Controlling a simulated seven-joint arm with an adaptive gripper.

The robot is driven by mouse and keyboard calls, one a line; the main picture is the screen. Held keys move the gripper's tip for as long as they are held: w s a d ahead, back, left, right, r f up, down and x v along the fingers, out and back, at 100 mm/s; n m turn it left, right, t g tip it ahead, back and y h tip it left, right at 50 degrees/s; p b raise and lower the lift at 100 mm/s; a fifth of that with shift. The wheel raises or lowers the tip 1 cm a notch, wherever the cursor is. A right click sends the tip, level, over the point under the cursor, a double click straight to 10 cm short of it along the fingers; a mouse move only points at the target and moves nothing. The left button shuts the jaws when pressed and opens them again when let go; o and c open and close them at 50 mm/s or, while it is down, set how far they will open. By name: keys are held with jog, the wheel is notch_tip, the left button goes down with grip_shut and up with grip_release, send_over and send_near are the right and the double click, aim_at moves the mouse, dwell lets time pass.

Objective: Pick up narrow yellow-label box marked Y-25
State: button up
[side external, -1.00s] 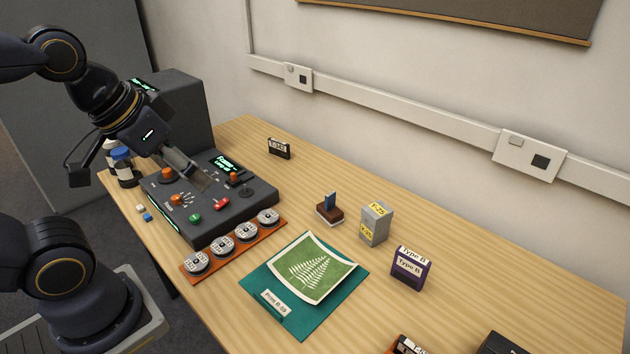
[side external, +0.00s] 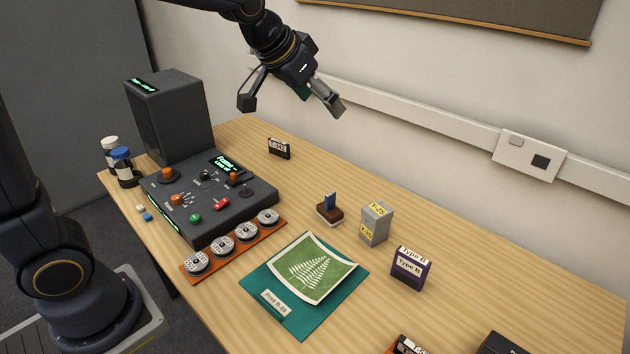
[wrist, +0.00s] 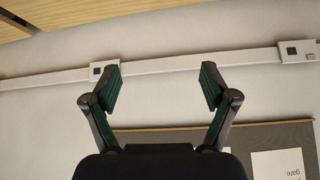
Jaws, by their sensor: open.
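The narrow grey box with yellow labels reading Y-25 (side external: 376,224) stands upright on the wooden table in the side external view, right of the middle. My gripper (side external: 338,110) is in the air near the wall, above and slightly left of the box, well clear of it. In the wrist view my gripper (wrist: 161,88) has its two fingers spread wide with nothing between them. The box is not in the wrist view.
A purple Type B box (side external: 410,268) stands right of the grey box, and a brown block with a blue piece (side external: 330,212) stands left. A teal folder (side external: 302,318) with a fern print lies in front. A dark control console (side external: 205,195) is at left.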

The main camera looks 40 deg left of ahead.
jog(key=w+d+f+g, duration=0.1)
jog(key=w+d+f, duration=0.2)
jog(key=w+f, duration=0.45)
jog(key=m+g, duration=0.1)
jog(key=g, duration=0.2)
send_near(372, 212)
jog(key=x, duration=0.9)
jog(key=shift+s, duration=0.1)
jog(key=x, duration=0.5)
jog(key=shift+w+d+f, duration=0.1)
jog(key=shift+w+f, duration=0.15)
jog(key=shift+w, duration=0.15)
jog(key=shift+c, duration=0.2)
jog(key=c, duration=1.2)
jog(key=shift+r+t, duration=0.1)
jog(key=shift+t, duration=0.2)
jog(key=shift+c, duration=0.2)
